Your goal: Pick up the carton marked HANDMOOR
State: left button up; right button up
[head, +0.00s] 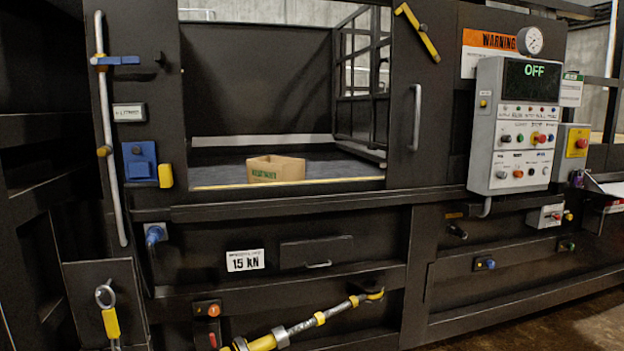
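A small brown cardboard carton (276,169) sits on the dark floor of the compactor chamber, just behind the front sill. It has green lettering on its front face, too small and blurred for me to read as HANDMOOR with certainty. Its top looks open. No other carton is in view. Neither of my grippers is in view.
The black compactor (350,225) fills the view, its opening framed by panels. A handle (416,117) stands right of the opening. A control box (515,125) reads OFF. A long bar (110,140) runs up the left. A yellow-and-silver rod (300,326) crosses the lower front.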

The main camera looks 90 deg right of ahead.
aim_at(268, 169)
jog(key=z, duration=2.6)
